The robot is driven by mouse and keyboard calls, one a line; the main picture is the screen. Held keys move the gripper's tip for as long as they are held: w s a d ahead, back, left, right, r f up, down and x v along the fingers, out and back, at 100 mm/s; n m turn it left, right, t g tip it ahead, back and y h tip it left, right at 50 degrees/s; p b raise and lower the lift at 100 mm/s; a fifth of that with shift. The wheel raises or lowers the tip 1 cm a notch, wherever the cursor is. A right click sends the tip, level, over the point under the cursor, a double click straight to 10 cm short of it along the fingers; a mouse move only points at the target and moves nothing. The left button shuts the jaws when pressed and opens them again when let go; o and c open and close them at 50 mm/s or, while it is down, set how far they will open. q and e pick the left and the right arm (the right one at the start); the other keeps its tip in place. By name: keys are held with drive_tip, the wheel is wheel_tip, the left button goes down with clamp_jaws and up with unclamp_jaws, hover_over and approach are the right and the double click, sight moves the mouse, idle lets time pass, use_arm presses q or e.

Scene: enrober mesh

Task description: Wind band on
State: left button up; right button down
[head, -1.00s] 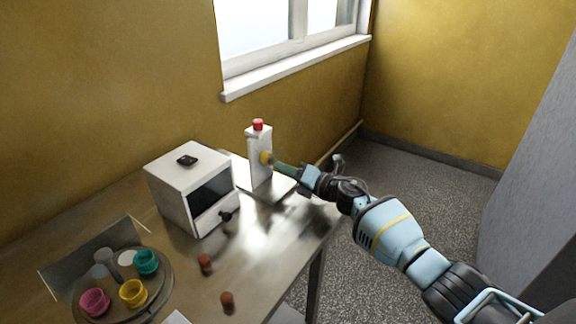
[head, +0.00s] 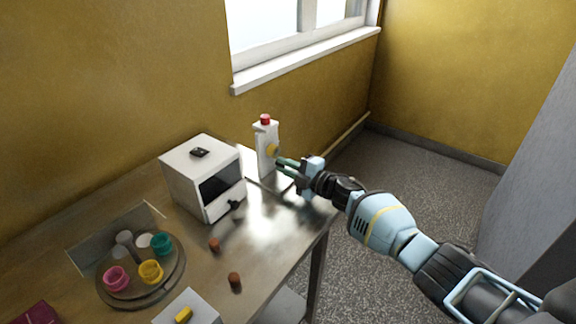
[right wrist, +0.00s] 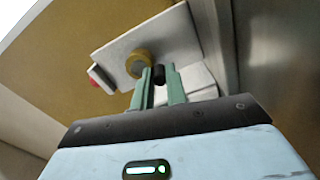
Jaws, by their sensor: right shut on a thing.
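A white upright post (head: 266,140) with a red cap (head: 265,119) stands at the table's far right end. A yellow round hub (head: 273,150) sits on its side; the hub also shows in the right wrist view (right wrist: 138,63). A short dark peg (right wrist: 158,76) beside the hub lies between the green fingers of my right gripper (right wrist: 159,88). The right gripper (head: 283,163) is shut on this peg, close to the post. I cannot make out any band in these frames. My left gripper is not in view.
Left of the post is a white box (head: 180,180) with a dark window and knob. A round tray (head: 108,293) holds several coloured cups. Two brown pieces (head: 214,245) (head: 235,280) lie on the metal table (head: 265,235). A white block (head: 200,306) with a yellow piece is in front.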

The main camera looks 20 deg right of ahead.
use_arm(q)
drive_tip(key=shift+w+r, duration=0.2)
use_arm(e)
drive_tip(key=shift+r+m, duration=0.1)
drive_tip(key=shift+m, duration=0.4)
drive_tip(key=shift+s+a, duration=0.1)
drive_tip(key=c, duration=1.4)
unclamp_jaws()
